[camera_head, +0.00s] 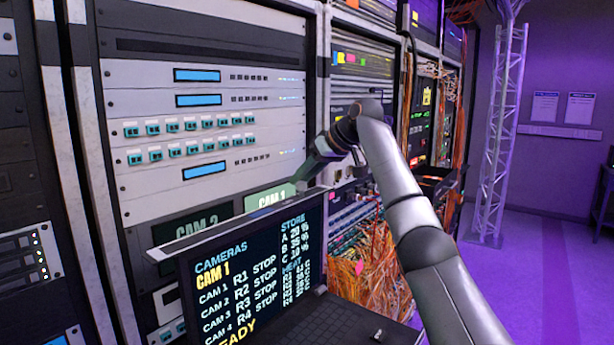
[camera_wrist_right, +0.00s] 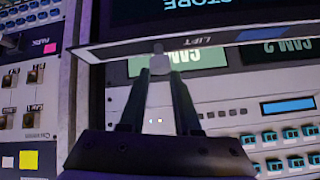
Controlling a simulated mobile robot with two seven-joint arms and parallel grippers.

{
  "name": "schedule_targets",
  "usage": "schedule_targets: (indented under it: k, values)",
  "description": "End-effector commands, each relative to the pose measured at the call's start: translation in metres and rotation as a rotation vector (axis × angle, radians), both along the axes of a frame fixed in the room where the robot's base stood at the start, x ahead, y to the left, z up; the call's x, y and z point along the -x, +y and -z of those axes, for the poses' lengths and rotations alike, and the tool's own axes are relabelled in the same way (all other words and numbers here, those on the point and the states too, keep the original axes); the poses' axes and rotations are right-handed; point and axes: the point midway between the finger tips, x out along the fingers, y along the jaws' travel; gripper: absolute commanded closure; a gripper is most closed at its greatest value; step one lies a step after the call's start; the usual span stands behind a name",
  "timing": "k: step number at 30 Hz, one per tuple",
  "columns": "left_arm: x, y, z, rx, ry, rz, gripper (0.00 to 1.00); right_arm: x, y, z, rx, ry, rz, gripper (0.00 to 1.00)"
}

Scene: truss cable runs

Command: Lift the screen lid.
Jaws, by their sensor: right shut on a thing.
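The screen lid (camera_head: 255,268) stands raised at the lower middle of the head view, its lit face showing CAMERAS, CAM 1 and rows of STOP text. Its edge, marked LIFT (camera_wrist_right: 193,52), crosses the top of the right wrist view. My left gripper is not in view.
A keyboard deck (camera_head: 345,325) lies below the lid. Behind stands a rack (camera_head: 220,65) with blue displays and rows of teal connectors. Orange cables (camera_head: 365,270) hang right of the lid. A truss tower (camera_head: 503,130) stands farther right, with open floor (camera_head: 540,275) before it.

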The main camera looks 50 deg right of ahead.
Motion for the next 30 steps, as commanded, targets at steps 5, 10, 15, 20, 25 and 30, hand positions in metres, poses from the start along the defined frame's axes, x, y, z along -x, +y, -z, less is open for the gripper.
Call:
schedule_targets:
  k: [5, 10, 15, 20, 25, 30]
  values:
    - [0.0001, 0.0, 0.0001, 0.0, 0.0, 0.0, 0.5, -0.0037, 0.0056, 0.0044, -0.003, 0.029, -0.011, 1.0]
    - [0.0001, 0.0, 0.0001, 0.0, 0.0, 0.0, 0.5, -0.0037, 0.0056, 0.0057, -0.003, 0.036, -0.012, 1.0]
    - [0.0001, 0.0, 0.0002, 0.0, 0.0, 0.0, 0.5, -0.0036, 0.0059, 0.0065, -0.004, 0.039, -0.013, 1.0]
    - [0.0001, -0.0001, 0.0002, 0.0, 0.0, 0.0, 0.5, -0.0035, 0.0059, 0.0071, -0.004, 0.04, -0.013, 0.62]
    - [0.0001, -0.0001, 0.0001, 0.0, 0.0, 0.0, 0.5, -0.003, 0.0043, 0.0053, -0.003, 0.035, -0.009, 0.43]
    - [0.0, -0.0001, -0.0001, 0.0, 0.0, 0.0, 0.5, -0.0025, 0.0029, 0.0037, -0.001, 0.032, -0.005, 0.38]
